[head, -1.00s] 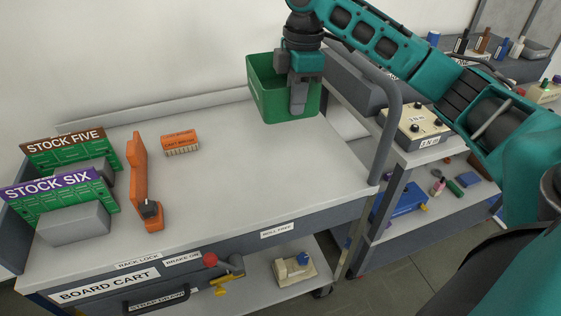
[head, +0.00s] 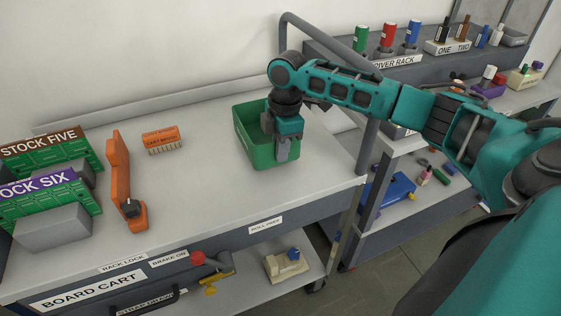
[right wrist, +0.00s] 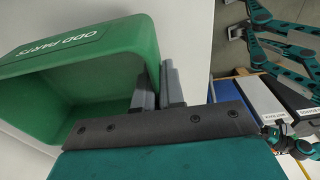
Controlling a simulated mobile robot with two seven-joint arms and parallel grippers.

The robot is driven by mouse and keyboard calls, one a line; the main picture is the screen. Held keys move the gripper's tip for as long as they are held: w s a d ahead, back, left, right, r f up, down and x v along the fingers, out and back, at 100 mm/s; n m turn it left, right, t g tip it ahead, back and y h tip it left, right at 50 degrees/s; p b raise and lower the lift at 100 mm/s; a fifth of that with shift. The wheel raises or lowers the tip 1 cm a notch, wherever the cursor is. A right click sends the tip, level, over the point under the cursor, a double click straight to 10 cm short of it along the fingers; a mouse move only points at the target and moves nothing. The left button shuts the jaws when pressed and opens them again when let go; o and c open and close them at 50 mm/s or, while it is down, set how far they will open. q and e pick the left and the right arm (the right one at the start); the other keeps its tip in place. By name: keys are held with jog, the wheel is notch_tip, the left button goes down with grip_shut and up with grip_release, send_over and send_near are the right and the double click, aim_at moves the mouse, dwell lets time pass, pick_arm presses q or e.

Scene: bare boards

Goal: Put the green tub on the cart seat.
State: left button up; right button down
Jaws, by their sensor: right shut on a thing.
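The green tub (head: 250,146) is an open box with tapered walls, at the right part of the board cart's grey top (head: 205,190). My right gripper (head: 284,150) is shut on the tub's right wall, with a finger on its outer side. In the right wrist view the tub (right wrist: 115,45) shows "ODD PARTS" lettering, and the fingers (right wrist: 158,88) straddle its rim. The tub looks upright in the head view. I cannot tell whether its base touches the cart top. No separately marked seat can be made out. My left gripper is not seen.
An orange handle-like piece (head: 119,180), an orange connector block (head: 161,140) and green stock boards (head: 40,150) stand left on the cart. A grey rail (head: 368,150) rises at the right edge. Beyond it is a bench with a driver rack (head: 390,62). The cart's middle is clear.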

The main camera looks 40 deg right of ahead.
aim_at(281, 164)
notch_tip(281, 164, down, 3)
jog(key=shift+f, duration=0.5)
jog(key=c, duration=1.2)
grip_release()
jog(key=shift+f, duration=0.1)
jog(key=shift+c, duration=0.2)
jog(key=r, duration=0.8)
jog(key=d+r+p, duration=0.1)
jog(key=r, duration=0.3)
jog(key=shift+s+r, duration=0.1)
jog(key=shift+r, duration=0.05)
jog(key=shift+a, duration=0.1)
